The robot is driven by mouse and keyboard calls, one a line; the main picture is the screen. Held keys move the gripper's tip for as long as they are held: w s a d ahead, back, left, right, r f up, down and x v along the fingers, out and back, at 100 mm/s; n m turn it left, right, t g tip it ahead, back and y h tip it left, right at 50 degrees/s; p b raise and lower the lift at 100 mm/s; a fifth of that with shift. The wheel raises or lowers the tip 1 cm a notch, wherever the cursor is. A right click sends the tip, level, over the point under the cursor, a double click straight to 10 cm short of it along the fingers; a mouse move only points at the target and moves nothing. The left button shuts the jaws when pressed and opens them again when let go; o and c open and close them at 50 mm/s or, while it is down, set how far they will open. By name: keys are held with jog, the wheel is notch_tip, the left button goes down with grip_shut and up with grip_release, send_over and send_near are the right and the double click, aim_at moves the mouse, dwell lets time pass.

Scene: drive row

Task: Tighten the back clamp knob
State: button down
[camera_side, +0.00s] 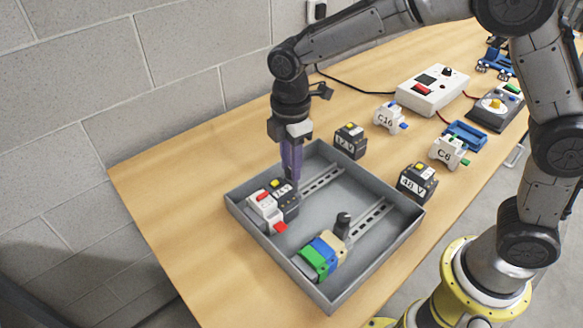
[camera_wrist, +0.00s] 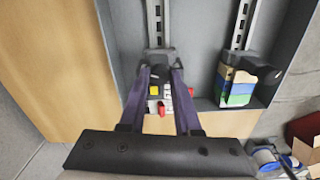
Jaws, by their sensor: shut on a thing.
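The grey tray (camera_side: 385,245) holds two slotted rails. The back rail (camera_side: 322,181) carries a dark module with a yellow button (camera_side: 281,190) and a white module with red parts (camera_side: 265,208). My gripper (camera_side: 292,178) points down at the inner end of this row, its purple fingers closed around the dark back clamp knob. The fingers hide the knob in the side view. In the wrist view, a dark clamp part (camera_wrist: 157,60) shows between the fingertips (camera_wrist: 161,74). The front rail (camera_side: 371,217) carries tan, blue and green blocks (camera_side: 318,256) and a black front clamp knob (camera_side: 343,222).
Dark modules (camera_side: 350,140) and (camera_side: 417,182) stand just outside the tray, beside white modules (camera_side: 389,118) and (camera_side: 448,151). A blue tray (camera_side: 465,135) and a white meter box (camera_side: 432,88) stand farther right. The wooden table left of the tray is clear.

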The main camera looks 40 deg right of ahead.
aim_at(289, 171)
jog(key=c, duration=1.6)
grip_release()
jog(key=shift+a, duration=0.25)
jog(key=c, duration=1.6)
grip_release()
jog(key=m, duration=0.6)
jog(key=shift+m, duration=0.3)
jog(key=m, duration=0.4)
jog(key=shift+s+m, duration=0.1)
jog(key=shift+m, duration=0.3)
jog(key=c, duration=1.6)
grip_release()
jog(key=m, duration=0.3)
jog(key=shift+m, duration=0.3)
jog(key=c, duration=1)
grip_release()
jog(key=shift+m, duration=0.3)
jog(key=o, duration=1)
jog(key=shift+d+r, duration=0.1)
jog(key=shift+r, duration=3.45)
